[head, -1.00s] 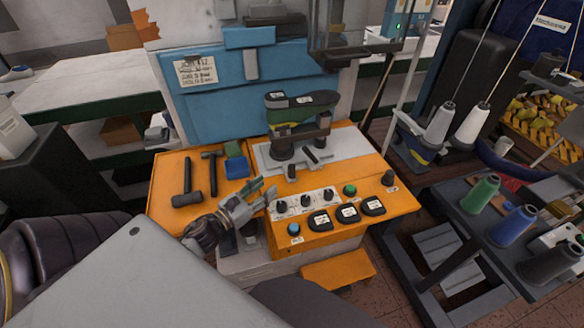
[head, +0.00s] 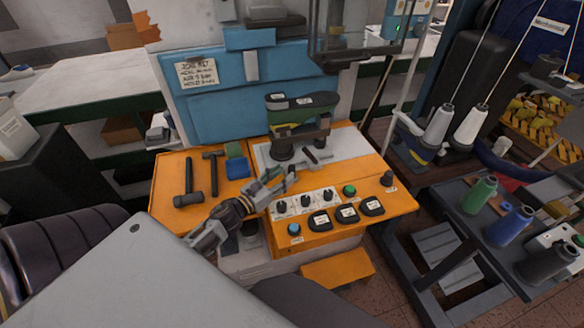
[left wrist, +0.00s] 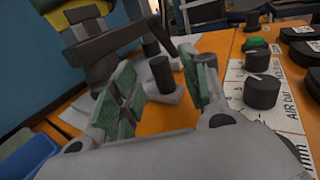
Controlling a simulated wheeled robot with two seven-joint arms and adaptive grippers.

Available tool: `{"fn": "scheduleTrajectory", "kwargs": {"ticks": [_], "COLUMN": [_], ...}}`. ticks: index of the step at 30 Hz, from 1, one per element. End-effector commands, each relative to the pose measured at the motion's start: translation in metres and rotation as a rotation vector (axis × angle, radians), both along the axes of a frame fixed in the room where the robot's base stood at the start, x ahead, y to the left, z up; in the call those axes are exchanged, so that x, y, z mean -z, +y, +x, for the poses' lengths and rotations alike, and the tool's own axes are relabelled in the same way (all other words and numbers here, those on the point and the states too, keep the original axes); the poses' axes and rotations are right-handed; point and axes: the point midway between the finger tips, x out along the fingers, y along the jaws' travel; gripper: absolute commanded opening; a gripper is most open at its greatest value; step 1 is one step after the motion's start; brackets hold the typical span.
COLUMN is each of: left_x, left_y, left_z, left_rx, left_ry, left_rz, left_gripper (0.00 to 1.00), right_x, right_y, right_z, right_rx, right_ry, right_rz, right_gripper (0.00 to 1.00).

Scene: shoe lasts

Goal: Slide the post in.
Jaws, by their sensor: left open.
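A short dark upright post (left wrist: 162,75) stands on a grey foot at the plate's front edge in the left wrist view. In the head view it shows only partly, beside my fingertips. My left gripper (head: 284,181) is open just in front of it. In the left wrist view the green-padded fingers of the gripper (left wrist: 165,92) stand apart, with the post seen between them and no visible contact. Behind is the fixture with a dark arm (head: 310,136), holding a green and black shoe last (head: 300,106) above the grey plate (head: 345,146). My right gripper is not in view.
On the orange bench (head: 165,215), a panel of black knobs (head: 305,201) and a green button (head: 349,190) lie close right of my gripper. A clear guard (head: 357,40) hangs above.

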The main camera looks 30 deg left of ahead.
Motion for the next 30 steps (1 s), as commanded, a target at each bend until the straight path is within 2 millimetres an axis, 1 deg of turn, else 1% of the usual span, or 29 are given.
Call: {"fn": "scheduleTrajectory", "kwargs": {"ticks": [12, 18, 24, 30], "left_x": [-0.001, -0.001, 0.0, 0.0], "left_y": [-0.005, -0.008, -0.01, -0.01], "left_z": [0.031, 0.044, 0.052, 0.055], "left_rx": [-0.001, -0.001, 0.0, 0.0], "left_ry": [-0.001, -0.001, 0.0, 0.0], "left_rz": [-0.001, 0.0, -0.001, -0.001], "left_gripper": [0.46, 0.46, 0.46, 0.46], "right_x": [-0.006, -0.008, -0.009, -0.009], "right_y": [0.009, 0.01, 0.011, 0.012], "right_z": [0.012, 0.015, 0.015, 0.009], "right_rx": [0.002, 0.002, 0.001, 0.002], "right_ry": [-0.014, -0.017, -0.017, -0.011], "right_rz": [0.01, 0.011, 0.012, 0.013], "right_gripper": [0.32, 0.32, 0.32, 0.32]}}
